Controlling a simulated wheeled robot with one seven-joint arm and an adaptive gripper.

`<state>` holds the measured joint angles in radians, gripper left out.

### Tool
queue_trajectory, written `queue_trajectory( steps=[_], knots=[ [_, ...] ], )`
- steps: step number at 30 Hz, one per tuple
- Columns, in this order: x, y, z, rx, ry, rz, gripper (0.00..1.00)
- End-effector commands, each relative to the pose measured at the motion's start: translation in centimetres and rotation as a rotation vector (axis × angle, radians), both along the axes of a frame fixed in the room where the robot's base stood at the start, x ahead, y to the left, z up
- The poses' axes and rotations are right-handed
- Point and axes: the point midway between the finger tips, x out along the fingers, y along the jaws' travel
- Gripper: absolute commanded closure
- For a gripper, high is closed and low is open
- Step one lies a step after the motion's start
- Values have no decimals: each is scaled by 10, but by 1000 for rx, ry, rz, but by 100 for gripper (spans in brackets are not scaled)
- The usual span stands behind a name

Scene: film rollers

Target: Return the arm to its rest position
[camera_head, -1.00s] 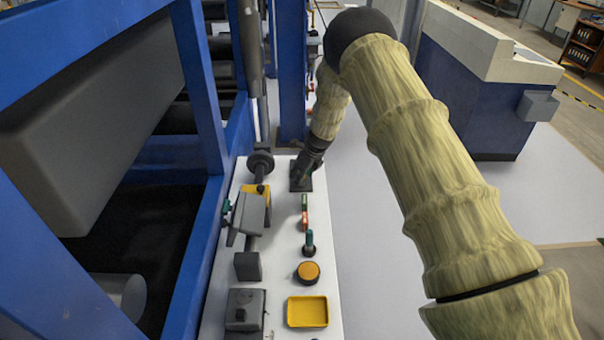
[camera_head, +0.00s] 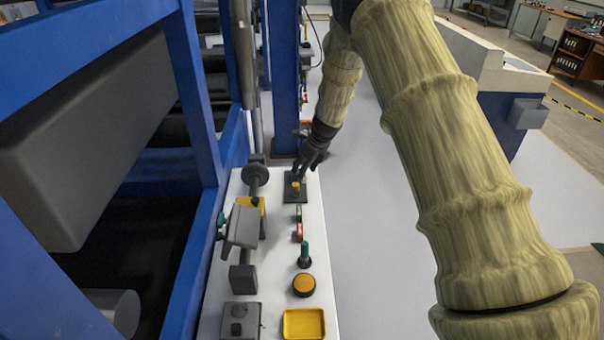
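My arm (camera_head: 430,130), in a pale ribbed sleeve, reaches from the lower right up to the top and bends back down toward the far end of the white table. My black gripper (camera_head: 302,170) points down just above the dark square plate (camera_head: 296,197) at the table's far right corner. A small yellow piece (camera_head: 295,186) shows on the plate under the fingers. I cannot tell whether the fingers touch it or how far apart they are.
The white table (camera_head: 277,240) bears a yellow tray (camera_head: 304,324), an orange button (camera_head: 304,285), a green-topped peg (camera_head: 304,255) and grey fixtures (camera_head: 242,228). A blue frame (camera_head: 196,100) stands left. Pale floor (camera_head: 375,260) lies open to the right.

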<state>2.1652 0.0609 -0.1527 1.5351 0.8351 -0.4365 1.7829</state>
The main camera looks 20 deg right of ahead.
Motion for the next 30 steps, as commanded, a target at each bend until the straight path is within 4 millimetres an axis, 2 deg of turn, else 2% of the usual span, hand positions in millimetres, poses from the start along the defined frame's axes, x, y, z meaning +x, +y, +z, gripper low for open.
queue_trajectory(
  steps=[4, 20, 23, 30],
  knots=[
    [-2, -1, 8, 0, -1, 0, 54],
    [-3, -2, 11, 0, 0, 1, 54],
    [-3, -2, 21, 0, -1, 1, 54],
    [-3, -2, 66, 0, 0, 1, 54]
  ],
)
